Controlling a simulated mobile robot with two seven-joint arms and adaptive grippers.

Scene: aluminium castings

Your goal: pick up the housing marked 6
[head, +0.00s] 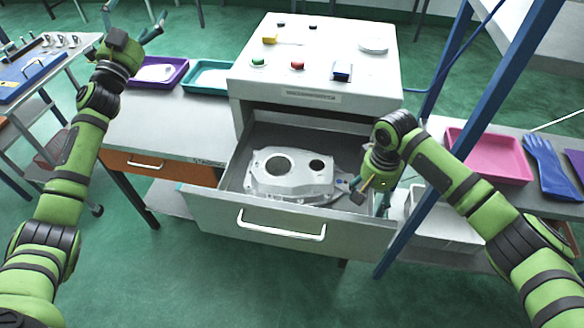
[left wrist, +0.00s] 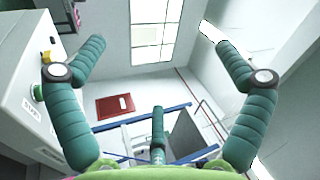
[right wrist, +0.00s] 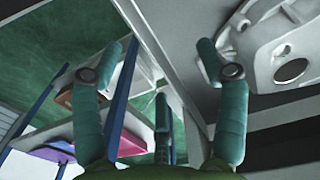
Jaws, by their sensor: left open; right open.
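A grey cast aluminium housing (head: 290,174) with one large and one small round hole lies in the open drawer (head: 215,208); no number is readable on it. It also shows in the right wrist view (right wrist: 259,65), at the upper right. My right gripper (head: 370,194) is open and empty at the right end of the drawer, just right of the housing and apart from it. In the right wrist view its fingers (right wrist: 160,62) spread with the drawer's side wall showing between them. My left gripper (head: 138,36) is raised at the upper left, open and empty, with nothing between its fingers (left wrist: 160,60).
A white control box (head: 315,75) with buttons stands above the drawer. Blue posts (head: 440,130) rise close to my right arm. A pink tray (head: 488,155) and blue gloves (head: 550,165) lie on the right bench. Purple (head: 172,75) and teal (head: 207,83) trays stand at left.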

